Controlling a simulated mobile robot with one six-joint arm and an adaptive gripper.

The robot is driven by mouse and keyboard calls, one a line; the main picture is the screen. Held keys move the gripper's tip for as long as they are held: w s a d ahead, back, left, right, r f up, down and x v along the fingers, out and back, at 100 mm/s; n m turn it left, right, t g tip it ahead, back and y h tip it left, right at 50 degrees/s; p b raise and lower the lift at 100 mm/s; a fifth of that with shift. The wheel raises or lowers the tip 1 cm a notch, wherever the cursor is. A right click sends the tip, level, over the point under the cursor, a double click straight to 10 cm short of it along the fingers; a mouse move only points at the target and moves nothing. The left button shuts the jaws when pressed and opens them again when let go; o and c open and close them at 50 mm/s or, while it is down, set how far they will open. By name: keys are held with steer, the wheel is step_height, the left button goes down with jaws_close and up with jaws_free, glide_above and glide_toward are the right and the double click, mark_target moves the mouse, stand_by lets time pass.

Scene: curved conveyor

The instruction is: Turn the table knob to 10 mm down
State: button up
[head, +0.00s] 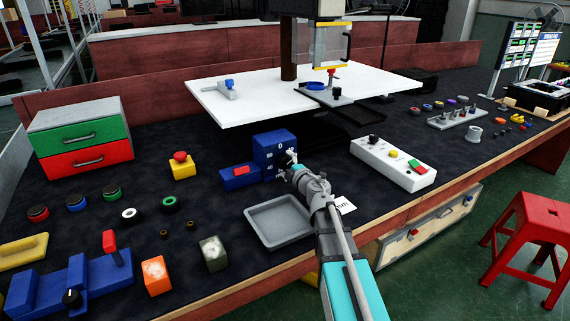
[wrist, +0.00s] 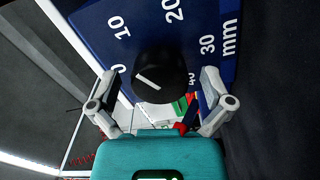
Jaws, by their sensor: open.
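The table knob (wrist: 165,68) is round and black with a white pointer line, on a blue panel (wrist: 90,18) marked 0, 10, 20, 30, 40 and mm. The pointer line lies toward the 0 side of the dial; its exact reading is hard to tell. My gripper (wrist: 161,80) is open, with one finger on each side of the knob; I cannot tell whether they touch it. In the head view my gripper (head: 291,161) is at the front of the blue box (head: 268,146), and the knob is hidden there. The white table (head: 250,105) stands behind the box.
A grey tray (head: 262,239) lies just below my arm. A white control box (head: 375,165) stands to the right, and a blue block with a red button (head: 240,177) to the left. A yellow emergency-stop box (head: 182,170) is farther left.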

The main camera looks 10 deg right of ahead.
steer(key=v, duration=1.1)
steer(key=shift+s, duration=0.25)
steer(key=shift+r, duration=0.2)
